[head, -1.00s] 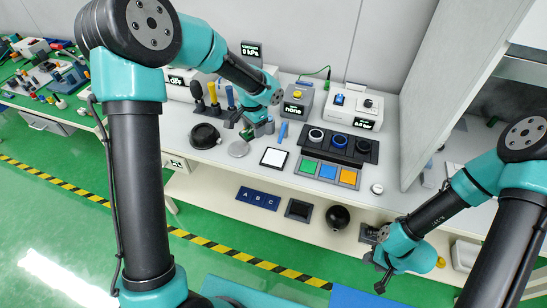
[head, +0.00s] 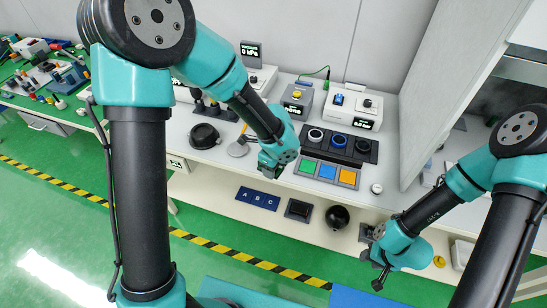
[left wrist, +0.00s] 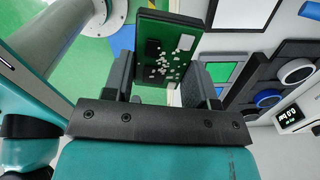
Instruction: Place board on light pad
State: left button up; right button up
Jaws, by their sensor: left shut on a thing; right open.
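The board (left wrist: 160,35), a green circuit board with a black chip, a pale square and many small light parts, stands between the fingers of my left gripper (left wrist: 158,78) in the left wrist view. The left gripper is shut on it. In the head view my left gripper (head: 270,170) is over the front of the bench, left of the coloured squares; I cannot make out the board there. My right gripper (head: 377,280) is open and empty, low in front of the bench.
A black panel (head: 340,145) with round rings and a strip of green, blue and orange squares (head: 328,172) lie right of the left gripper. A black bowl (head: 204,136) and boxes with displays stand farther back. A tall grey panel (head: 440,95) stands at right.

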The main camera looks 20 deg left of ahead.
pick_arm(q)
jog(key=s+m, duration=0.1)
jog(key=m, duration=0.1)
jog(key=s+d+f+m, duration=0.1)
jog(key=s+m, duration=0.1)
jog(key=s+d+m, duration=0.1)
jog(key=s+m, duration=0.1)
jog(key=shift+s+f+m, duration=0.15)
jog(key=shift+f+m, duration=0.1)
jog(key=shift+m, duration=0.05)
jog(key=w+a, duration=0.1)
jog(key=w, duration=0.4)
jog(key=w+a+f, duration=0.1)
jog(key=w, duration=0.3)
jog(key=w+a, duration=0.2)
jog(key=w, duration=0.3)
jog(key=shift+w+f, duration=0.2)
jog(key=shift+w, duration=0.1)
jog(key=shift+w, duration=0.3)
jog(key=shift+w+a+f, duration=0.1)
jog(key=shift+f, duration=1.7)
jog(key=shift+f, duration=0.1)
